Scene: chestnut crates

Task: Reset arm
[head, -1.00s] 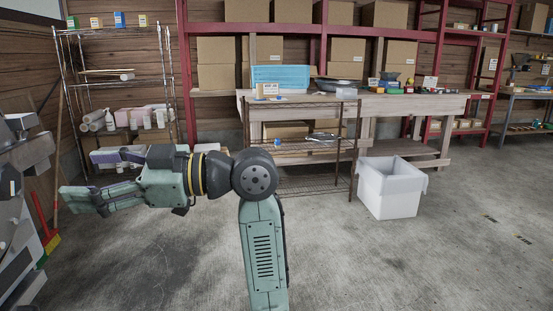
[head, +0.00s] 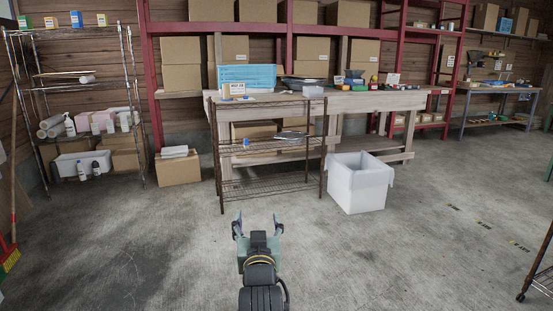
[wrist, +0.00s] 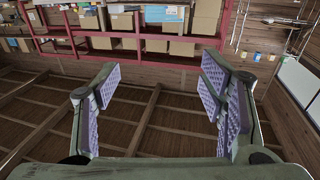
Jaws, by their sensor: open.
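My gripper (head: 258,226) is at the bottom middle of the head view, in front of the wire rack and pointing away from me. Its two fingers are spread apart with nothing between them. In the wrist view my gripper (wrist: 155,85) shows purple ribbed pads on both fingers, wide open and empty.
A brown wire rack (head: 270,190) stands before a wooden workbench (head: 390,103). A white bin (head: 358,190) is on the floor at right. A wire shelf (head: 75,75) stands left, beside a cardboard box (head: 178,172). Concrete floor (head: 400,260) is clear around my gripper.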

